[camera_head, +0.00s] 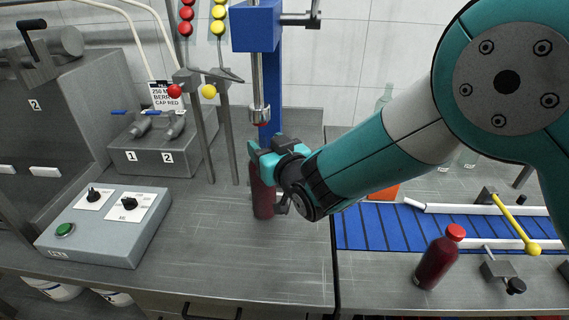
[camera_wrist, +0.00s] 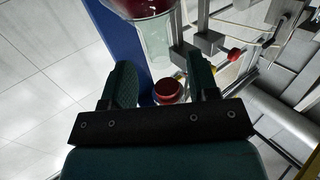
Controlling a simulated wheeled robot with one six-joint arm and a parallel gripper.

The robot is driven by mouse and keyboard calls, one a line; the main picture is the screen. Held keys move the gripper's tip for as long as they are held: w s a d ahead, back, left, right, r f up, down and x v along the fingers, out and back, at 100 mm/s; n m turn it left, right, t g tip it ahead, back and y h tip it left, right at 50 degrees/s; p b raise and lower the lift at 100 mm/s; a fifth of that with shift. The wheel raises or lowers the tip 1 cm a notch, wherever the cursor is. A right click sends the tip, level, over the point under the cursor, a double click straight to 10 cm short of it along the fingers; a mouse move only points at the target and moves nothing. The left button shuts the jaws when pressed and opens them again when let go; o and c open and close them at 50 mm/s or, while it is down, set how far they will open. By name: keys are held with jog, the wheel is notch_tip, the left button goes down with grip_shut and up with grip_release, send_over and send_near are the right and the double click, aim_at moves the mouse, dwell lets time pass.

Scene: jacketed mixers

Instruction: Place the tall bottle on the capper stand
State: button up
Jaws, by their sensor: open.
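A dark red tall bottle (camera_head: 262,198) stands upright below the capper head (camera_head: 260,113), in front of the blue column (camera_head: 271,80). Its top is hidden behind my gripper in the head view. The stand under its base cannot be made out. My gripper (camera_head: 262,156) is open at the height of the bottle's top, below the capper head. In the wrist view, my two fingers (camera_wrist: 163,85) are spread, with a round red piece (camera_wrist: 167,88) seen between them. A pale see-through part (camera_wrist: 156,42) with dark red above it shows beyond the fingers, apparently the bottle's neck.
A control box (camera_head: 105,225) with a green button and knobs sits at the left. Valves and rods (camera_head: 200,125) stand left of the capper. A red-capped bottle (camera_head: 439,258) stands in front of the blue conveyor (camera_head: 375,228) at the right. The front counter is clear.

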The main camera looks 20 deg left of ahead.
jog(key=s+d+r+m+g+h+b, duration=0.1)
jog(key=s+d+r+m+g+h, duration=0.2)
jog(key=d, duration=0.8)
jog(key=s+d+m+g+h+b, duration=0.1)
jog(key=s+d+h, duration=0.3)
jog(key=d, duration=0.8)
jog(key=s+d+r+g+h, duration=0.1)
jog(key=s+d+g, duration=0.2)
jog(key=s+d, duration=0.3)
jog(key=s+d+r+n+g, duration=0.1)
jog(key=s+d+g, duration=0.3)
jog(key=s, duration=0.8)
jog(key=shift+s+d+g+h, duration=0.3)
jog(key=shift+d+h, duration=0.1)
jog(key=shift+d, duration=0.5)
jog(key=shift+w+r, duration=0.1)
